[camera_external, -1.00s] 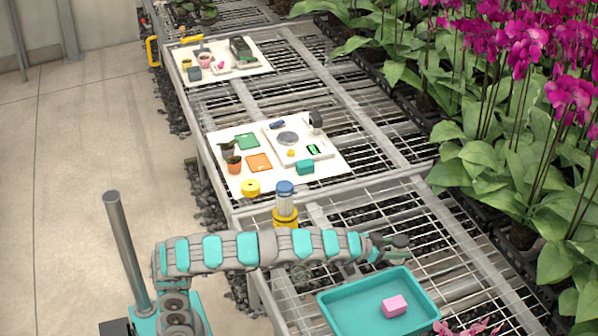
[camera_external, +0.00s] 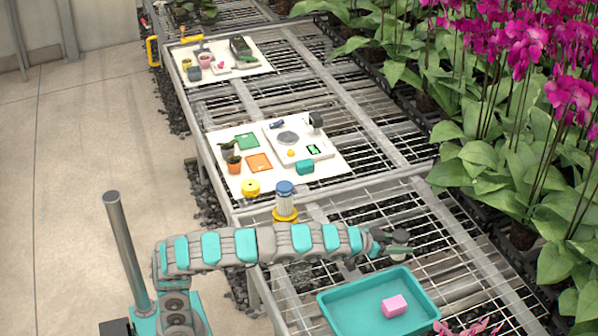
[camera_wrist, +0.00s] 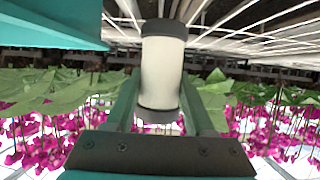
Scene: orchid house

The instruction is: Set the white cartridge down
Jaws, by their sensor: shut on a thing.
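The white cartridge (camera_wrist: 161,70) is between the two fingers of my gripper (camera_wrist: 166,105) in the wrist view. It is a white cylinder with dark end bands, and the gripper is shut on it. In the external view my gripper (camera_external: 398,243) is over the wire bench, just behind the teal tray (camera_external: 336,301). In the wrist view a teal edge of the tray (camera_wrist: 50,22) shows at the upper left, beside the cartridge.
A pink block (camera_external: 394,306) lies in the tray. A blue-capped clear cylinder with a yellow base (camera_external: 285,200) stands behind my arm. A white mat (camera_external: 222,130) with several tools and a scale lies farther back. Orchids (camera_external: 520,120) line the right side. Bare wire mesh surrounds the tray.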

